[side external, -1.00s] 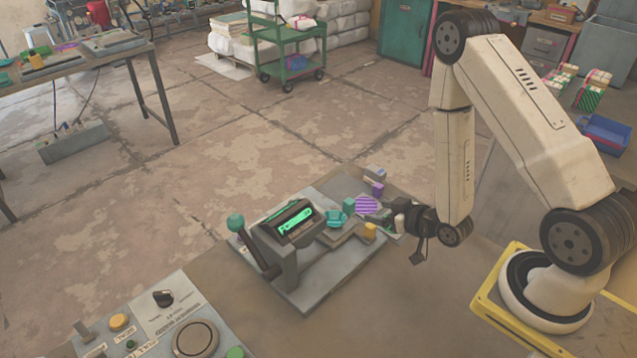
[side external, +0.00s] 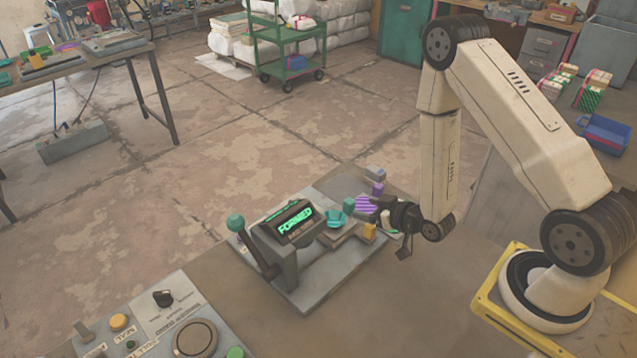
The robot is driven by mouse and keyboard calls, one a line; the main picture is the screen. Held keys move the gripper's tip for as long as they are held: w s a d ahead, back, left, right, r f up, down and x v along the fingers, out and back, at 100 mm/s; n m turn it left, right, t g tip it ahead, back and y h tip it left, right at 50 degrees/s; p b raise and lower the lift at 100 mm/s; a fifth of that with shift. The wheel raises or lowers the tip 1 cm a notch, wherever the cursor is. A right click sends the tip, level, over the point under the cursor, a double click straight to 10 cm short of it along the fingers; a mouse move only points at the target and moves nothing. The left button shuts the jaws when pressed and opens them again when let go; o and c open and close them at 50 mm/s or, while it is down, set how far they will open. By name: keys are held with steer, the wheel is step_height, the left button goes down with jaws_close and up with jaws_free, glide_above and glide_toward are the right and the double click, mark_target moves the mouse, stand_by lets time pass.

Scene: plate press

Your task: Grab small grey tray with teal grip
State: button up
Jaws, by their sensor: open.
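A small grey tray (side external: 345,241) sits at the right side of the press on its grey base plate. A teal dished piece (side external: 335,220) lies on or against it, and a green-teal block (side external: 348,205) stands just behind. I cannot tell which of these is the tray's grip. A yellow block (side external: 369,231) is at the tray's right end. My gripper (side external: 393,236) is open, just right of the tray and the yellow block, with one dark finger hanging low. Its other finger is hard to make out, and I cannot tell whether it touches anything.
The press (side external: 283,250) has a lever with a teal knob (side external: 236,222) and a display (side external: 296,221) reading FORMED. A purple striped piece (side external: 366,204) and a purple block (side external: 377,188) are behind my gripper. A control panel (side external: 165,325) is front left. The bench between is clear.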

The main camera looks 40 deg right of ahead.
mark_target(353, 205)
steer(key=shift+x, duration=1.95)
jaws_close()
